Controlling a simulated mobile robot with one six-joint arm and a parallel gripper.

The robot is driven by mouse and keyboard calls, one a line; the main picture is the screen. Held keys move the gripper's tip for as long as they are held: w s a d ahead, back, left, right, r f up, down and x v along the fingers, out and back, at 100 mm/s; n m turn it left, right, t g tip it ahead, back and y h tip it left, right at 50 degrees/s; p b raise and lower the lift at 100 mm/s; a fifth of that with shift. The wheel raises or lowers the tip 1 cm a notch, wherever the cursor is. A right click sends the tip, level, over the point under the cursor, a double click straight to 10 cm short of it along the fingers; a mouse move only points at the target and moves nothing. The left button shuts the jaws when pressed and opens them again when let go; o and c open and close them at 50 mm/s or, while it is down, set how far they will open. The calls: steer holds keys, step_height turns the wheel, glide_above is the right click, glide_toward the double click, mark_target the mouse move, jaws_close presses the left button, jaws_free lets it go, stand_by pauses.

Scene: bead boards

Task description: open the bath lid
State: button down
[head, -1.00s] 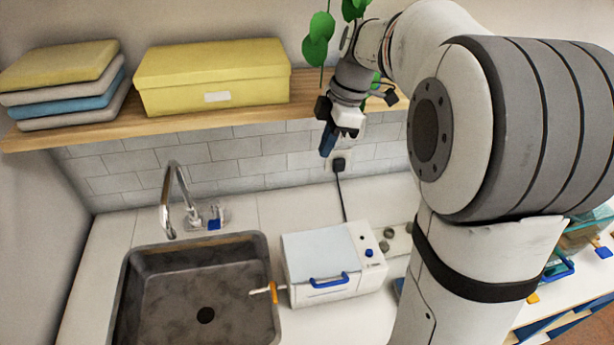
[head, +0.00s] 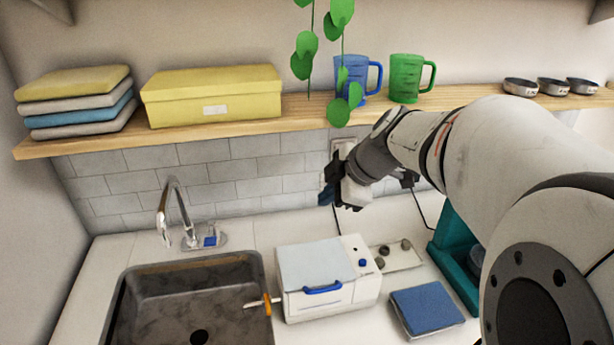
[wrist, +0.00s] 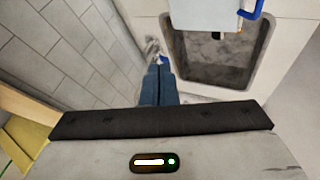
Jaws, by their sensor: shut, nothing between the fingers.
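The bath is a white box (head: 331,302) on the counter, right of the sink. Its pale grey lid (head: 313,262) lies shut and flat on top, with a blue handle (head: 323,287) along its front edge. A blue knob sits on its right side panel. My gripper (head: 326,197) is above and behind the bath, near the tiled wall, apart from it. Its blue fingers (wrist: 158,78) are together and empty in the wrist view. There the lid (wrist: 205,14) and its handle (wrist: 252,9) show at the top edge, partly cut off.
A grey sink (head: 190,290) and a tap (head: 173,212) stand left of the bath. An orange-collared spout (head: 266,304) sticks out toward the sink. A blue-topped block (head: 427,306) lies to the right. A shelf (head: 215,125) with a yellow box and hanging leaves (head: 340,110) runs above.

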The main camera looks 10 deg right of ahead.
steer(key=s+a+p, duration=0.1)
steer(key=s, duration=0.3)
steer(key=w+f+p, duration=0.1)
steer(key=w+f, duration=0.1)
steer(key=w, duration=0.6)
steer(key=shift+w, duration=0.25)
steer(key=shift+a, duration=0.1)
stand_by(0.4)
steer(key=shift+f, duration=0.1)
